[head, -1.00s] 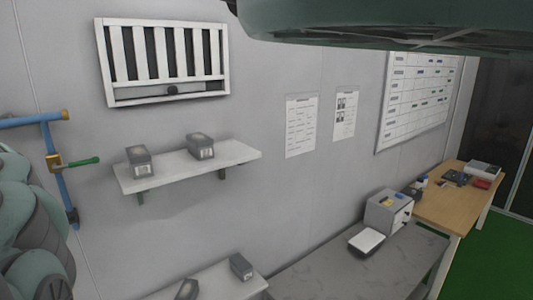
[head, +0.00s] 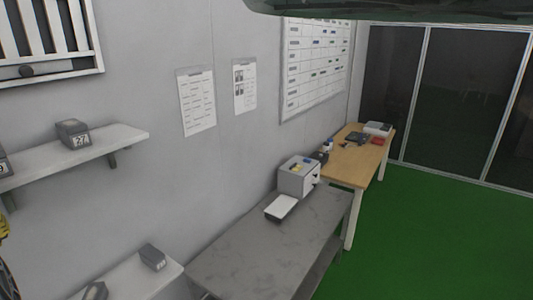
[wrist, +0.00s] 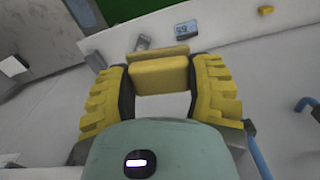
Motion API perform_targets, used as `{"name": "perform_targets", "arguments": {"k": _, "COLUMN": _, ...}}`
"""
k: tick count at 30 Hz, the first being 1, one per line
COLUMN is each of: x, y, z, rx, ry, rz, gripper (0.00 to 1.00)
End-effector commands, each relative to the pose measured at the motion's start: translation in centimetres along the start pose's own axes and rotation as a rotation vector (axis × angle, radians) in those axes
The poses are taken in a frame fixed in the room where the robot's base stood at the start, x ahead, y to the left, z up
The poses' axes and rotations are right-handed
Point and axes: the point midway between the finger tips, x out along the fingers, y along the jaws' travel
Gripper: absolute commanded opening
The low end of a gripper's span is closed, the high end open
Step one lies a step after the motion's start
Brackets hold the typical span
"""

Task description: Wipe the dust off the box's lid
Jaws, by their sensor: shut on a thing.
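My gripper (wrist: 160,78) shows in the wrist view as two ribbed yellow fingers. It is shut on a yellow block (wrist: 158,76), which looks like a sponge. Small dark grey boxes with number labels stand on the wall shelf and the lower ledge. One is the shelf box (head: 73,133), labelled 27; another is the ledge box (head: 152,257). Which box the task means, and any dust on a lid, I cannot tell. The wrist view shows a labelled box (wrist: 186,30) beyond my fingers, apart from the block.
A grey bench (head: 265,243) holds a light grey case (head: 298,177) and a flat white-topped item (head: 281,207). A wooden table (head: 358,165) with small items stands behind. The wall shelf (head: 112,147) is at the left. Green floor (head: 430,235) is open at the right.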

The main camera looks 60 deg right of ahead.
Motion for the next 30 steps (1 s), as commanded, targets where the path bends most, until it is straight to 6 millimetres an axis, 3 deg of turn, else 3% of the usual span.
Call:
{"name": "perform_targets", "arguments": {"k": 5, "x": 1.6, "y": 0.2, "z": -0.1, "rx": 0.013, "ry": 0.002, "rz": 0.001, "gripper": 0.21}}
{"name": "perform_targets", "arguments": {"k": 30, "x": 3.5, "y": 1.1, "z": -0.2, "rx": 0.040, "ry": 0.006, "rz": 0.003, "gripper": 0.21}}
